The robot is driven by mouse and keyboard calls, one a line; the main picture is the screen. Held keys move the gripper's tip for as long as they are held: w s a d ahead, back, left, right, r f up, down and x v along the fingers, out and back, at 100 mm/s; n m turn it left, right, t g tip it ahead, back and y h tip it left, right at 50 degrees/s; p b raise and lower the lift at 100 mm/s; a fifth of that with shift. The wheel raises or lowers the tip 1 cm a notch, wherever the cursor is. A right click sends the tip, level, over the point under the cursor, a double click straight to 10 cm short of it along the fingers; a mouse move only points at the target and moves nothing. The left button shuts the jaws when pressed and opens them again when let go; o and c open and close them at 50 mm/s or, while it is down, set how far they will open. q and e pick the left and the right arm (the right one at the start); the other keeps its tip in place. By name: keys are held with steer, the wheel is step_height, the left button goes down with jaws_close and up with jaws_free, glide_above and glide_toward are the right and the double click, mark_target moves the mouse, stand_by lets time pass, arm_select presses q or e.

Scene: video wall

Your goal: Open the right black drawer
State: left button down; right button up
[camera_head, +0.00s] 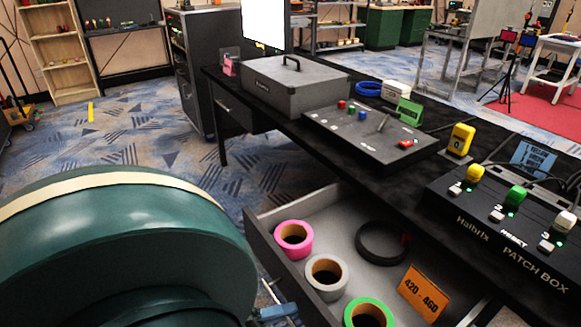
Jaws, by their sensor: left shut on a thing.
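The right black drawer (335,203) under the black desk (285,132) stands pulled out, and its grey inside shows. In it lie a pink tape roll (280,231), a grey roll (313,266), a green roll (352,312), a black ring (362,240) and an orange card (425,291). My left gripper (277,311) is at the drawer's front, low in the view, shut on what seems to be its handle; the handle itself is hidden. The large green arm link at the lower left is mine. My right gripper is not in view.
Another drawer (236,110) under the desk's far left end is closed. On the desk stand a grey case (292,88), a control panel (350,131) and a patch box (470,225). A dark cabinet (190,70) stands behind. Patterned carpet left of the desk is clear.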

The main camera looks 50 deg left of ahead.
arm_select(q)
steer(key=c, duration=1.5)
jaws_free()
steer(key=b+v, duration=0.1)
steer(key=v, duration=1.2)
steer(key=shift+a+f, duration=0.1)
steer(key=shift+s, duration=0.1)
